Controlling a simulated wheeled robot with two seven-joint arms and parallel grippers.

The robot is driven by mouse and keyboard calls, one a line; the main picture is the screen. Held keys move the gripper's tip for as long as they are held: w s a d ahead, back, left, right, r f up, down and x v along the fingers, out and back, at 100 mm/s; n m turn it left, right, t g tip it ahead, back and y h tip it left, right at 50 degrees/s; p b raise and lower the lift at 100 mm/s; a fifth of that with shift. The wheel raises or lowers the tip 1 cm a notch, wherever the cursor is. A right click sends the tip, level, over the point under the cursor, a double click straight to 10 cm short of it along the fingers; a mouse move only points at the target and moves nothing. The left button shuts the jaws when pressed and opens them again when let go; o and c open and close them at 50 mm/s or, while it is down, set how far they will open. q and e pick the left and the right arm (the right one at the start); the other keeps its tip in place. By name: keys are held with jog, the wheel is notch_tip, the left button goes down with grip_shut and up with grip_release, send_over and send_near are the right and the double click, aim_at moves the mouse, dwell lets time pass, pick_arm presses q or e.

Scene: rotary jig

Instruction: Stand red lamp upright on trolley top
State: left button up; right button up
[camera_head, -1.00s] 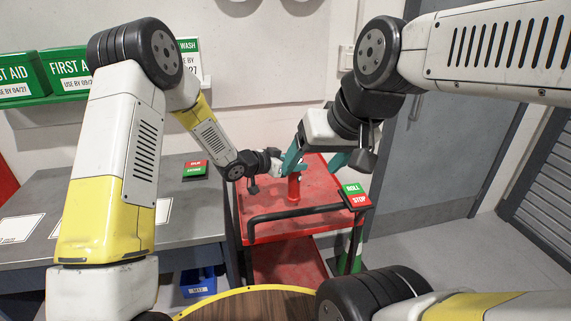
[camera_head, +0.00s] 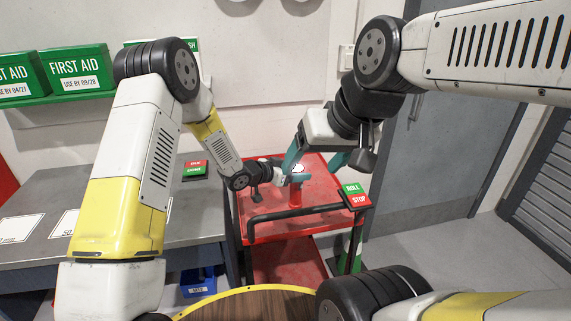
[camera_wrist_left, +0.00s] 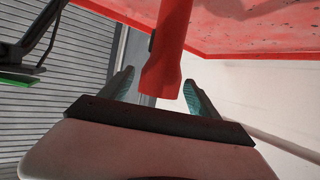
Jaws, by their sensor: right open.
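The red lamp (camera_head: 295,195) stands about upright on the red trolley top (camera_head: 259,207), its pale round lens facing up. My left gripper (camera_head: 297,176) is at the lamp's upper part, a teal finger crossing in front of it. In the left wrist view the lamp (camera_wrist_left: 172,40) runs between the two teal fingers (camera_wrist_left: 160,85), its flared head towards the palm. The fingers look apart, with narrow gaps beside the lamp. The lamp's base is partly hidden by the trolley handle side.
The trolley has a black handle bar (camera_head: 295,213) at its near edge and a green-and-red ROLL/STOP sign (camera_head: 354,196) at its right corner. A grey workbench (camera_head: 110,215) stands at left. Green first aid boxes (camera_head: 80,70) sit on a shelf behind. A grey door is at right.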

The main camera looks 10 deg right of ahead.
pick_arm(q)
jog(key=shift+r, duration=0.2)
jog(key=s+a+r+n+t+y, duration=0.1)
jog(key=s+a+r+n+y, duration=0.15)
jog(key=a+r, duration=0.5)
jog(key=s+a+r+n+t+y, duration=0.1)
jog(key=s+a+r+n+y, duration=0.3)
jog(key=a, duration=0.7)
jog(key=s+a+r+m+t+y, duration=0.1)
jog(key=a+r+y, duration=0.1)
jog(key=a+r, duration=0.65)
jog(key=s+a+r+n+g, duration=0.1)
jog(key=s+a+n+g, duration=0.1)
jog(key=s, duration=1)
jog(key=s+a+r+n+g, duration=0.1)
jog(key=s+a+r+n, duration=0.1)
jog(key=s, duration=1.1)
jog(key=shift+s+a+r+n+g+y, duration=0.25)
jog(key=shift+a+n+g+y, duration=0.2)
jog(key=shift+a+n, duration=0.45)
jog(key=shift+w, duration=0.1)
